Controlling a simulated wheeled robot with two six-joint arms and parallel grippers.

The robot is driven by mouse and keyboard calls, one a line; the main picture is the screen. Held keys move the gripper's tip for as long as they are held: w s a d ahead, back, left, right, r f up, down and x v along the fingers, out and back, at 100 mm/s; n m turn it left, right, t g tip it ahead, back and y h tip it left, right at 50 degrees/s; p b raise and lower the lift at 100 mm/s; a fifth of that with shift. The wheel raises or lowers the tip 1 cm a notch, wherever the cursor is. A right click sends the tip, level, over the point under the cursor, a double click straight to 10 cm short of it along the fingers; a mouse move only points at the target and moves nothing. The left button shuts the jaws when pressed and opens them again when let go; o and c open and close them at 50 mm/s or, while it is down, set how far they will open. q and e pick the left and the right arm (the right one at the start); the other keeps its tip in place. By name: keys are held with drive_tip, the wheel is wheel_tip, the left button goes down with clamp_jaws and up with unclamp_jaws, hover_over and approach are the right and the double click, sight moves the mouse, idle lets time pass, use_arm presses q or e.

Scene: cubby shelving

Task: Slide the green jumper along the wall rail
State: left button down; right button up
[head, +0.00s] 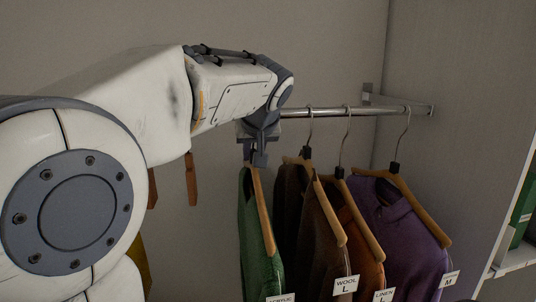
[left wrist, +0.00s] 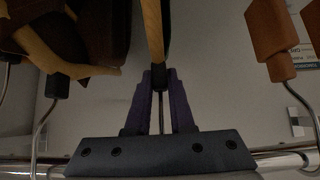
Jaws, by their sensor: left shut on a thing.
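The green jumper (head: 258,240) hangs on a wooden hanger, left of the other garments in the head view. My left gripper (head: 260,158) is at the top of this hanger, just below the wall rail (head: 375,110). In the left wrist view my left gripper (left wrist: 160,100) is shut on the hanger's neck, with the wooden hanger (left wrist: 153,30) seen nearly edge-on beyond the fingertips. The rail (left wrist: 20,165) runs behind the gripper there. The jumper's hook is largely hidden by the gripper in the head view. My right gripper is not in view.
Right of the jumper hang a dark brown garment (head: 288,210), an orange-brown one (head: 368,270) and a purple one (head: 385,215). The rail ends at the right side panel (head: 455,130). Left of it, wooden hanger ends (head: 191,180) and mustard cloth (head: 143,265) show, partly behind my arm.

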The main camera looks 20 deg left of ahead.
use_arm(q)
drive_tip(key=shift+s+a+r, duration=0.1)
drive_tip(key=shift+s+a, duration=0.45)
drive_tip(key=shift+a, duration=0.25)
drive_tip(key=shift+s+a, duration=0.5)
drive_tip(key=shift+a, duration=0.25)
drive_tip(key=shift+b, duration=0.4)
drive_tip(key=c, duration=0.7)
unclamp_jaws()
